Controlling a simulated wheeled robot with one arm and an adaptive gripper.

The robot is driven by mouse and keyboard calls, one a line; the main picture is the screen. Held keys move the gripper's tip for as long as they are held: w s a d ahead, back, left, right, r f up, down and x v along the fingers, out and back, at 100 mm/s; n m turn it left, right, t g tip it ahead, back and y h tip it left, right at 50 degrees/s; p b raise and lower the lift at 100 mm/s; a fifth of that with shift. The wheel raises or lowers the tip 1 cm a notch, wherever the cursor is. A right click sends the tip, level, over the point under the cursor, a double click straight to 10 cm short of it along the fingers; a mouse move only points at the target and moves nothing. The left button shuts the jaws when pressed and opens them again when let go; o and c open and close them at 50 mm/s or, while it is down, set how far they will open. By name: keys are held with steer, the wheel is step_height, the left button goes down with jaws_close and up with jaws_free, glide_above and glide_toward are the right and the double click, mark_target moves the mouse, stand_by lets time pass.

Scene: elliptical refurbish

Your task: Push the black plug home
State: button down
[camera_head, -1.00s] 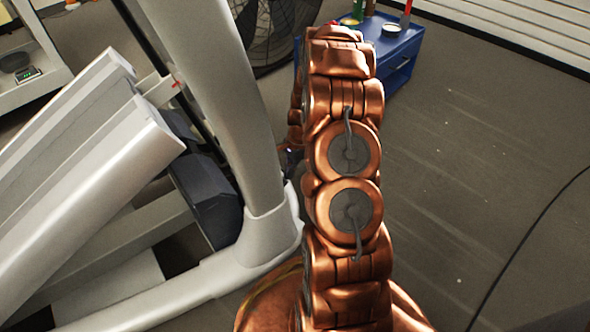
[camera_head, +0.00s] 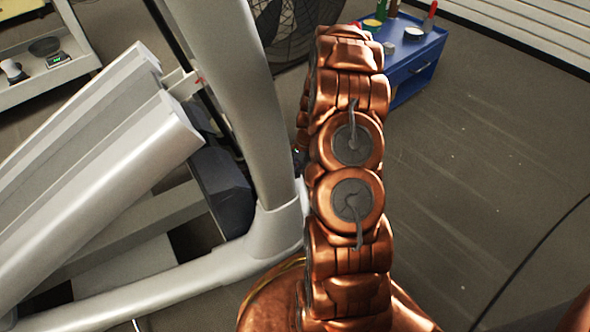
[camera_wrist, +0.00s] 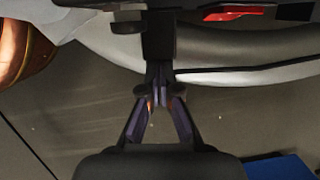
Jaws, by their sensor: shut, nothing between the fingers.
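In the wrist view my gripper (camera_wrist: 160,92) points away from the camera, its two dark fingers meeting at the tips with nothing held between them. Directly beyond the tips is a dark upright block (camera_wrist: 158,36), which looks like the black plug. It stands against the pale grey frame of the elliptical machine (camera_wrist: 215,44). Whether the fingertips touch the block, and how deep it is seated, I cannot tell. In the head view my copper arm hides the gripper and the plug; the elliptical's grey frame (camera_head: 235,90) shows to its left.
Red parts (camera_wrist: 235,12) are at the upper right of the wrist view. A blue cabinet (camera_head: 420,65) with items on top and a fan (camera_head: 290,30) stand behind. The floor to the right is largely clear.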

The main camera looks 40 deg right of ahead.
steer(key=shift+a, duration=0.15)
steer(key=d+r+p, duration=0.5)
steer(key=d+r, duration=0.1)
steer(key=r, duration=0.3)
steer(key=shift+s+d+r, duration=0.35)
steer(key=shift+s, duration=0.05)
stand_by(0.6)
